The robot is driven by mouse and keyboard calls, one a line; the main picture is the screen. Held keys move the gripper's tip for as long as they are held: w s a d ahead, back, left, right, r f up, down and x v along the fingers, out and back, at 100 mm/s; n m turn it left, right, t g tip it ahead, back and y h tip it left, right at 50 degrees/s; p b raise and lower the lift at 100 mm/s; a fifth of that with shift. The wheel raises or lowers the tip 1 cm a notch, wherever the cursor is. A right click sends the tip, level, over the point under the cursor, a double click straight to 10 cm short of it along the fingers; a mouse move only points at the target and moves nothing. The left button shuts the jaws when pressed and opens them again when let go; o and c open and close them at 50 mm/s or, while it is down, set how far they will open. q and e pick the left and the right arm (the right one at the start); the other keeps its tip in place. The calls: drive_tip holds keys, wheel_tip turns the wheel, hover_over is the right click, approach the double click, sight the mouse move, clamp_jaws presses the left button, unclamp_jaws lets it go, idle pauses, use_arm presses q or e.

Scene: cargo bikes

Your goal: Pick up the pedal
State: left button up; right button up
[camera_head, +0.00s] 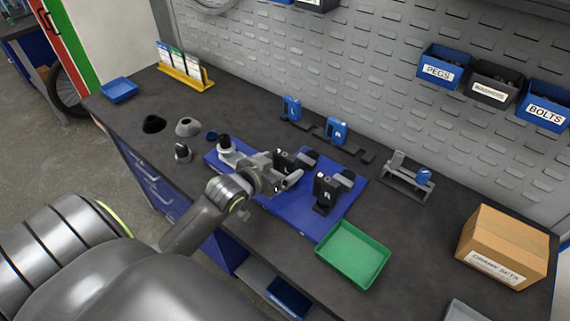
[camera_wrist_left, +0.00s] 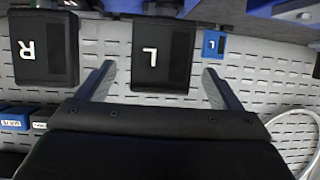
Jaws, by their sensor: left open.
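Two black pedal blocks stand on the blue mat (camera_head: 343,212). The one marked R (camera_head: 325,190) shows fully in the head view and at the left of the wrist view (camera_wrist_left: 43,47). The one marked L (camera_wrist_left: 163,52) shows ahead, between my finger lines in the wrist view. In the head view, the L block (camera_head: 284,161) is partly hidden by my left gripper (camera_head: 285,173). That gripper is open and empty, with its fingers spread toward the L block. I cannot tell whether they touch it. My right gripper is not in view.
A green tray (camera_head: 353,254) lies at the mat's front right corner. A cardboard box (camera_head: 502,247) stands at the right. Blue tools (camera_head: 336,131) and a grey stand (camera_head: 406,178) are behind. Grey and black cones (camera_head: 188,126) stand at the left. The bench between tray and box is clear.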

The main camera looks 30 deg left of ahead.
sight(282, 163)
use_arm(q)
drive_tip(key=shift+p+x, duration=0.7)
drive_tip(key=shift+x, duration=1.85)
drive_tip(key=c, duration=1.2)
drive_tip(key=shift+o, duration=0.2)
drive_tip(key=shift+r, duration=0.1)
